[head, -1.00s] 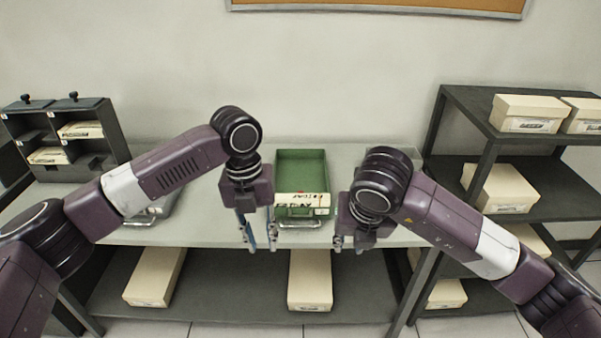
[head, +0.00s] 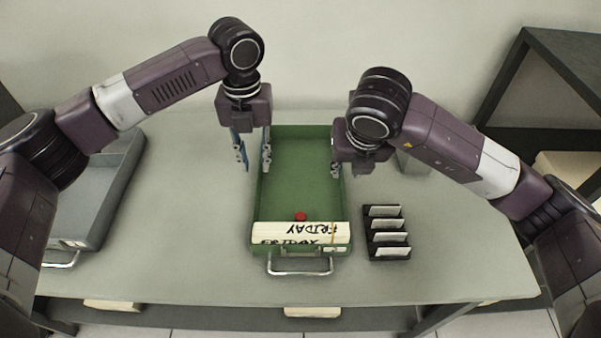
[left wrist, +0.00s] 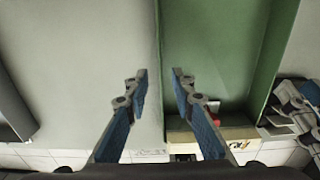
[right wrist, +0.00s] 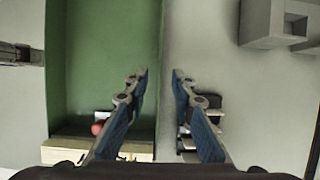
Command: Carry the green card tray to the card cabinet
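The green card tray (head: 299,179) lies on the table in front of me. A stack of cards (head: 300,233) marked FRIDAY stands at its near end, with a small red thing (head: 300,216) just behind it. My left gripper (head: 252,160) is open over the tray's left wall, which shows between its fingers in the left wrist view (left wrist: 160,75). My right gripper (head: 345,170) is open at the tray's right wall, which shows between its fingers in the right wrist view (right wrist: 160,75). Neither gripper visibly grips the wall. I cannot make out the card cabinet in the current views.
A grey tray (head: 100,205) lies on the table to the left. A small black rack with several cards (head: 387,232) stands just right of the green tray. A dark shelf unit (head: 570,75) stands at the right. The table front (head: 420,275) is clear.

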